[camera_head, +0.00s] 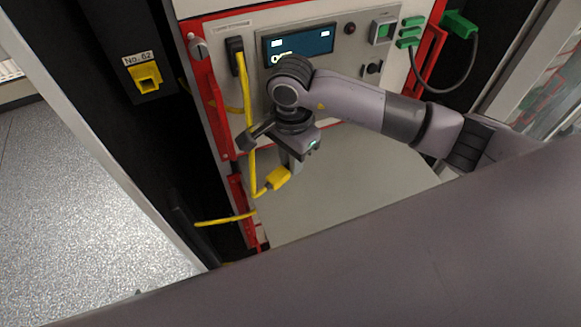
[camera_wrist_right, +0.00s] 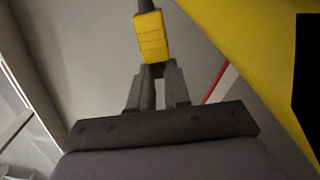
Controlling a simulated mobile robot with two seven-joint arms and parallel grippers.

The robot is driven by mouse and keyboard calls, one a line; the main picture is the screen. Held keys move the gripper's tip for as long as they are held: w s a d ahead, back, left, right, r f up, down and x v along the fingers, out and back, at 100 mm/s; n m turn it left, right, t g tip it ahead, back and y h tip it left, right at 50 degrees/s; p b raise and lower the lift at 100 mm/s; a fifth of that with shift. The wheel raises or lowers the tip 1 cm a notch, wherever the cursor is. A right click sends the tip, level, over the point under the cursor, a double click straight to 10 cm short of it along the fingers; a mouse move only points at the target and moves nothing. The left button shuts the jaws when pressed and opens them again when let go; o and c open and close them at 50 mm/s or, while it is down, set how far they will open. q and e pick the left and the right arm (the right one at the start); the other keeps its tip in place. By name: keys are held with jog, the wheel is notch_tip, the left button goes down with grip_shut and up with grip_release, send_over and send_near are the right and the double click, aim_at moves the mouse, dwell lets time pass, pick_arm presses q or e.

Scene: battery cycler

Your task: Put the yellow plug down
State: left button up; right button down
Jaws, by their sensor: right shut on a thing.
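The yellow plug (camera_head: 277,178) is at the tip of my right gripper (camera_head: 291,168), low in front of the machine and over a light grey surface. A yellow cable runs from the plug up to a black socket on the machine's front. In the right wrist view the ribbed yellow plug (camera_wrist_right: 152,37) stands out beyond the fingertips of my right gripper (camera_wrist_right: 154,72), which are shut on it. I cannot tell whether the plug touches the surface below. My left gripper does not show.
The machine front has a screen (camera_head: 298,45), red handles and a green plug (camera_head: 459,24) with a dark cable. A yellow socket (camera_head: 145,77) marked No. 62 sits on the black post at left. The light grey surface (camera_head: 350,185) is clear around the plug.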

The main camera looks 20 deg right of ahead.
aim_at(291, 181)
notch_tip(291, 181, down, 4)
jog(key=shift+f, duration=0.1)
jog(key=shift+w+f, duration=0.2)
jog(key=shift+f, duration=0.2)
jog(key=c, duration=1.1)
grip_release()
jog(key=shift+r, duration=0.1)
jog(key=shift+r, duration=0.1)
